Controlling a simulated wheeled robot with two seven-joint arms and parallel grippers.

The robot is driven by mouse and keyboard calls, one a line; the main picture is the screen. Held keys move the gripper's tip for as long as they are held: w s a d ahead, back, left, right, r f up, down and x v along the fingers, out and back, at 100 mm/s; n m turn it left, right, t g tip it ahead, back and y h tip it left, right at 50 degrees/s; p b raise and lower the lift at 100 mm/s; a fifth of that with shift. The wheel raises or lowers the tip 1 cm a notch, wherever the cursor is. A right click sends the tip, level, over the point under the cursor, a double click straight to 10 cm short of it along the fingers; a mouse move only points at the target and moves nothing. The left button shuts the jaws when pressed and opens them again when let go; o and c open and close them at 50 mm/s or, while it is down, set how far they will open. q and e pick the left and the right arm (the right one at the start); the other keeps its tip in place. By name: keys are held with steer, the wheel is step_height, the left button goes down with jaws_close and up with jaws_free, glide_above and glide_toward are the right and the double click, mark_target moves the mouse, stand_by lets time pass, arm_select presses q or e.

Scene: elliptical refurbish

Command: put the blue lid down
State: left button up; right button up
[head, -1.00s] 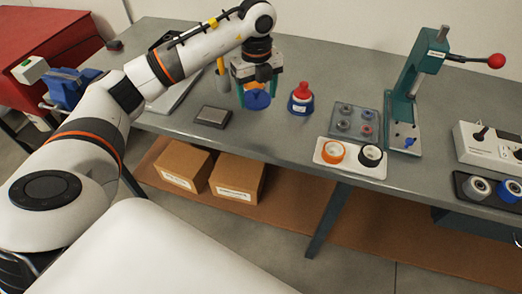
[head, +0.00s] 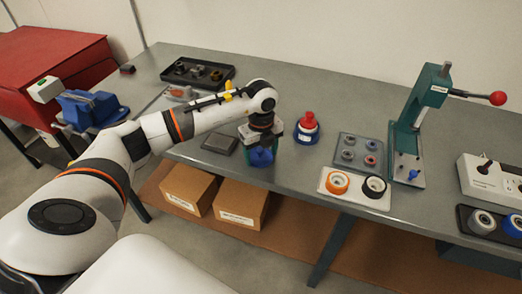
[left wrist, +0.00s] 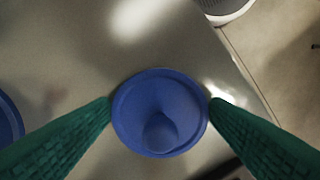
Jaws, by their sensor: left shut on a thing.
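The blue lid (left wrist: 160,110) is round with a raised knob and sits between the two green fingers of my left gripper (left wrist: 160,112) in the left wrist view. In the head view the blue lid (head: 261,157) shows under my left gripper (head: 259,152), low over the front edge of the grey bench. My left gripper is shut on the lid's rim. Whether the lid touches the bench top cannot be told. My right gripper is not in view.
A blue-and-white container with a red top (head: 307,128) stands just right of my left gripper. A dark flat block (head: 220,143) lies to its left. A white tray with orange and black rings (head: 356,187) and a green press (head: 420,125) stand further right. The bench's front edge is close.

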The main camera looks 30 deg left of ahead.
mark_target(261, 151)
arm_select(q)
steer(key=shift+f, duration=0.1)
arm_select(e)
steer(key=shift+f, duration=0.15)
arm_select(q)
steer(key=o, duration=0.9)
steer(key=shift+o, duration=0.2)
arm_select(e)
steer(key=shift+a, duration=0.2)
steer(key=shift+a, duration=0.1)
arm_select(q)
step_height(261, 151, up, 12)
steer(key=b, duration=0.2)
steer(key=shift+r, duration=0.2)
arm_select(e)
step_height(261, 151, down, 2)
